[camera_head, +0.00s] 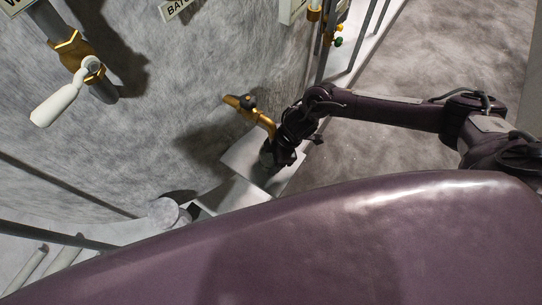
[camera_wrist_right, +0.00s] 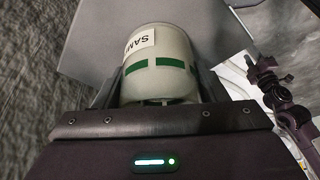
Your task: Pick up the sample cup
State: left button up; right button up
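The sample cup (camera_wrist_right: 160,68) is pale grey-white with green bands and a white label starting "SAM". In the right wrist view it sits between the two fingers of my right gripper (camera_wrist_right: 160,92). The fingers lie close along both sides of the cup; whether they press on it I cannot tell. In the camera_head view my right gripper (camera_head: 278,157) is low at a grey ledge (camera_head: 240,160), just below a brass tap (camera_head: 258,117), and the cup is mostly hidden by the gripper. My left gripper is not in view.
A larger valve with a white handle (camera_head: 57,104) juts from the grey wall (camera_head: 190,70) at upper left. A thin rail (camera_head: 55,234) crosses at lower left. A rack with posts (camera_head: 325,45) stands beyond my right arm. Open floor (camera_head: 430,45) lies at upper right.

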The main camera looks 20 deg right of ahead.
jog(key=c, duration=0.7)
